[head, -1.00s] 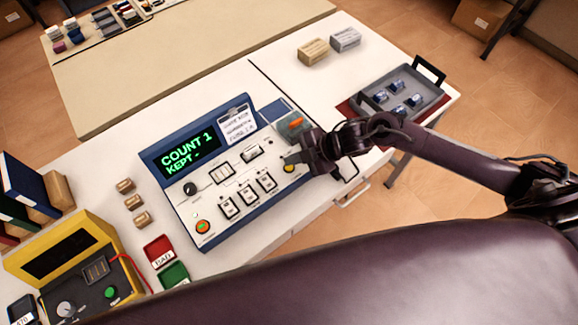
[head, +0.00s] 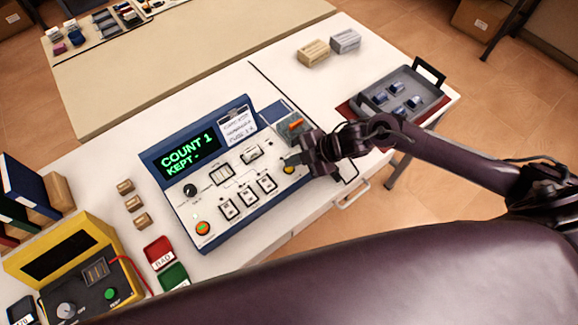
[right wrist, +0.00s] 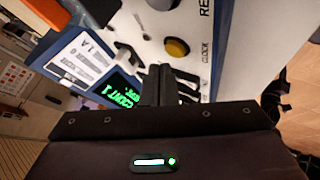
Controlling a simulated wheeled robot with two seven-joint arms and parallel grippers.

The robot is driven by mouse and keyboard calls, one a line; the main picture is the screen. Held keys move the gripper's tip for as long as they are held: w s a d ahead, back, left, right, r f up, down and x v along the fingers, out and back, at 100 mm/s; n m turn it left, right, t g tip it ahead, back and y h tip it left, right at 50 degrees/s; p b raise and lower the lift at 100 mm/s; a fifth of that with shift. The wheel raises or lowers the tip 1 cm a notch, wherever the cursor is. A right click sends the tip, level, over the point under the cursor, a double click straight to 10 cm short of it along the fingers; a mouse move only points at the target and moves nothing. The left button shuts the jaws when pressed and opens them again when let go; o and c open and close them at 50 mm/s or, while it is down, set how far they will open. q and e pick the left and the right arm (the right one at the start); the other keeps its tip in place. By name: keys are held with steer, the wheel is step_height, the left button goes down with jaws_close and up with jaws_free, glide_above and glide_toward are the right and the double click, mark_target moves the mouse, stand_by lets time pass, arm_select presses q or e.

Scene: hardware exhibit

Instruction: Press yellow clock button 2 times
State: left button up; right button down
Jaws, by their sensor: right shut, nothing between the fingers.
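The yellow clock button (head: 289,169) is on the right part of the white-faced console (head: 216,205), partly beside my gripper in the head view. In the right wrist view, the round yellow button (right wrist: 177,47) shows uncovered next to the word CLOCK. My right gripper (head: 293,160) is shut and empty, close over the panel by the button. Its fingertips (right wrist: 158,72) appear just short of the button in the wrist view; no contact is visible. The console display (head: 188,152) reads COUNT 1 and KEPT with a dash. My left gripper is not in view.
An orange-topped switch (head: 295,125) sits just behind my right gripper. A grey tray (head: 440,107) with blue-grey parts stands to the right. Two small boxes (head: 314,52) lie at the back.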

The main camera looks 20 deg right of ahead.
mark_target(293, 170)
stand_by(0.8)
steer(key=shift+f+b, duration=0.3)
steer(key=shift+f, duration=0.15)
steer(key=shift+f+b, duration=0.4)
steer(key=shift+f, duration=0.1)
stand_by(0.4)
steer(key=shift+r, duration=0.15)
steer(key=shift+r+p, duration=0.8)
step_height(293, 170, up, 5)
steer(key=p, duration=0.4)
stand_by(0.5)
